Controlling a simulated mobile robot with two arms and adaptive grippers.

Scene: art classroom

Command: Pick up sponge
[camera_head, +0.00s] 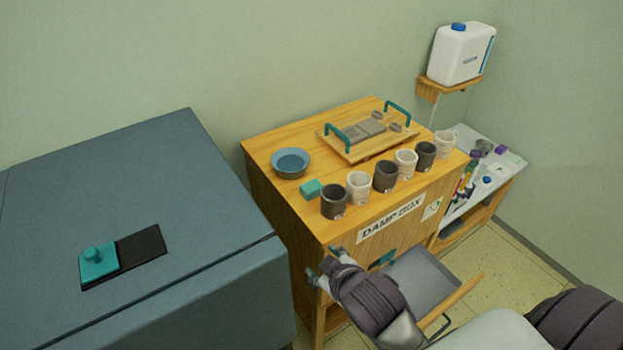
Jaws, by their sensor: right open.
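A small teal block that looks like the sponge (312,189) lies on top of the wooden damp box (262,163), near its left front edge. It sits just in front of the blue bowl (291,163) and left of the front cups. My right gripper (323,265) is open and empty. In the picture it is below the sponge, by the front left corner of the box, and apart from the sponge. My left gripper is not in view.
A row of several dark and pale cups (385,177) stands right of the sponge. A wooden tray (352,152) with teal handles is behind. A blue-grey cabinet (140,200) at left bears a teal knobbed block (99,264) on a black mat (145,247).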

